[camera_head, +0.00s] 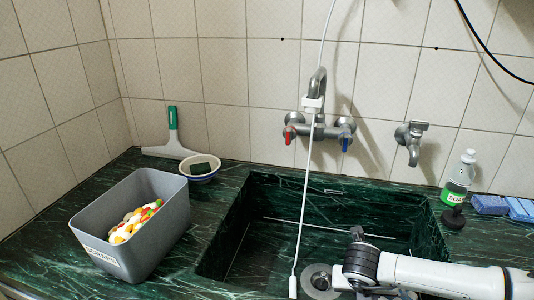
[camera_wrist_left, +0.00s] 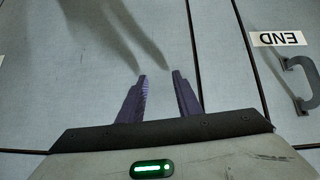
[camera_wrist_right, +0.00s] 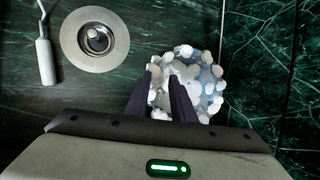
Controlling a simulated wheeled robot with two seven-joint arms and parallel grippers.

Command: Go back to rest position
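My left gripper (camera_wrist_left: 160,73) shows only in the left wrist view. Its dark fingers are apart with nothing between them, facing a grey panelled surface. My right arm (camera_head: 440,277) reaches over the sink from the right in the head view. Its gripper (camera_wrist_right: 163,70) points down in the right wrist view, with a narrow gap between the fingertips. A bluish-white lumpy round thing (camera_wrist_right: 211,82) lies beyond and partly behind these fingers. I see no clear grip on it. The head view does not show either set of fingertips.
The dark green sink (camera_head: 270,215) has a drain (camera_wrist_right: 95,40) and a white hose end (camera_wrist_right: 46,62). The white hose (camera_head: 305,190) hangs from the tap (camera_head: 318,95). A grey box (camera_head: 160,255) with colourful contents, bowl (camera_head: 199,178), soap bottle (camera_head: 459,180) and blue sponges (camera_head: 490,205) stand around it.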

